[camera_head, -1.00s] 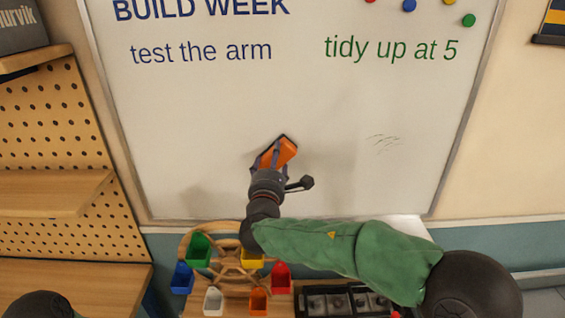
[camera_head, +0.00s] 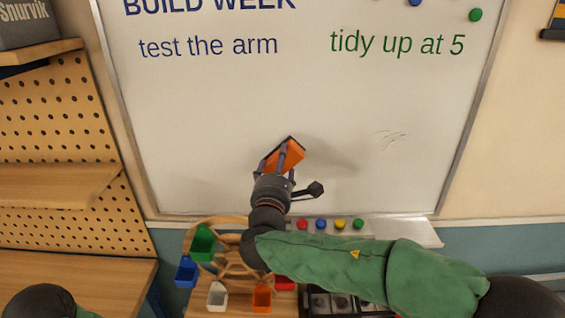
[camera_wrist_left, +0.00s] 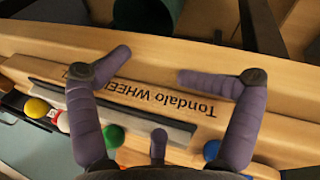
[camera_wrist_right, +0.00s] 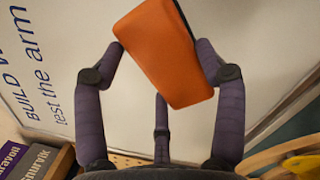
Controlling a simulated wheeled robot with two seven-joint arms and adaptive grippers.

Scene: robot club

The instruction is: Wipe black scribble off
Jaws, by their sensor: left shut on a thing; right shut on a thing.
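The black scribble (camera_head: 390,138) is a small patch of faint grey strokes on the lower right of the whiteboard (camera_head: 200,120). My right gripper (camera_head: 284,160) is shut on an orange eraser (camera_wrist_right: 160,50) with a dark edge. It holds the eraser tilted in front of the lower middle of the board, left of the scribble; I cannot tell whether it touches the board. In the left wrist view my left gripper (camera_wrist_left: 156,66) has its fingers at a wooden piece lettered "Tondalo WHEEL" (camera_wrist_left: 165,95). The left gripper is out of the head view.
Below the board are a ledge (camera_head: 410,232), several coloured round pieces (camera_head: 340,225) and a wooden wheel with coloured cups (camera_head: 203,243). A pegboard shelf (camera_head: 60,190) stands at the left. The board around the scribble is clear.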

